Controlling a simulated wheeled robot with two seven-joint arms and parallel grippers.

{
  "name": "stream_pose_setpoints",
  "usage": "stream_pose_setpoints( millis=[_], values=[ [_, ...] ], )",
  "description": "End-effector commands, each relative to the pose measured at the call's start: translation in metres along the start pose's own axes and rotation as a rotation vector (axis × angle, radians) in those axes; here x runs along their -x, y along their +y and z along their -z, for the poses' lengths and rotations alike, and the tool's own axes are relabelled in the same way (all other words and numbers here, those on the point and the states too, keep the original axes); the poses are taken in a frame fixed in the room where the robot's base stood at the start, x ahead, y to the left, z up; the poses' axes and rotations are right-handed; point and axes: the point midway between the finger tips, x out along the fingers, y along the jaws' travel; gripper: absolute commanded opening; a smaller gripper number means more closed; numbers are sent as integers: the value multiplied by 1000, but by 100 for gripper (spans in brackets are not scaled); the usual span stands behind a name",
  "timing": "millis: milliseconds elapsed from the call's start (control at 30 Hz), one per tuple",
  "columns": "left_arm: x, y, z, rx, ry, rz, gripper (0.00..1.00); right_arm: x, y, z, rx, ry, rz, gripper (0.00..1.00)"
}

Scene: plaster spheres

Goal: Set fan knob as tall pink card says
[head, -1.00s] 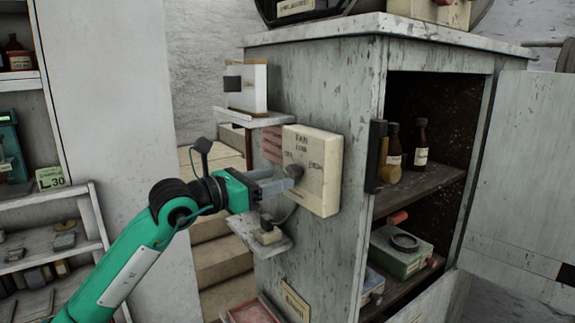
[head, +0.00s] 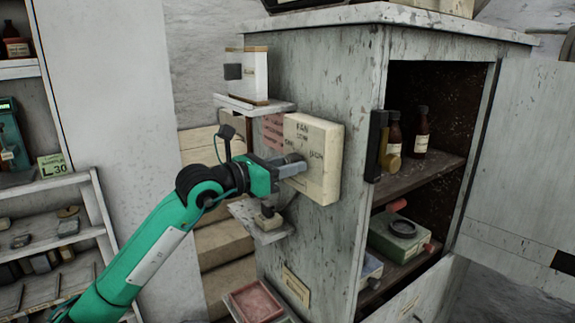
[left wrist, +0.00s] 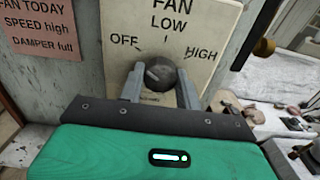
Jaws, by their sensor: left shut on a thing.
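The cream fan panel (head: 322,165) is fixed to the cabinet's side, labelled OFF, LOW and HIGH in the left wrist view. Its round dark knob (left wrist: 160,76) sits between the two fingers of my left gripper (left wrist: 160,86), which is shut on it. A pale mark on the knob points up and left, roughly towards OFF. The pink card (left wrist: 40,28) left of the panel reads "FAN TODAY, SPEED high, DAMPER full"; its top is cut off there. In the head view the card (head: 272,132) is partly hidden by the panel. My right gripper is out of view.
A small shelf (head: 262,108) with a white box stands above the card. A lower ledge (head: 258,222) sits just below my left gripper. The open cabinet (head: 425,185) holds bottles and a green box to the right. Stairs lie behind my arm.

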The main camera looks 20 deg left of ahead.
Motion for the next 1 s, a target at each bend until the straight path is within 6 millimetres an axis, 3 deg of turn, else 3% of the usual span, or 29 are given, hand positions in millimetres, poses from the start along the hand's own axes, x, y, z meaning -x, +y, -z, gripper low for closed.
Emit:
stream_pose_setpoints(
  millis=[267,933,1000],
  values=[
    [0,0,3,-64,-2,-1,11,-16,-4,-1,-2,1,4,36],
    [0,1,4,-633,-2,-2,11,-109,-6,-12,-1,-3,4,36],
    [1,2,4,-699,-2,-2,11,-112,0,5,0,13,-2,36]
  ],
)
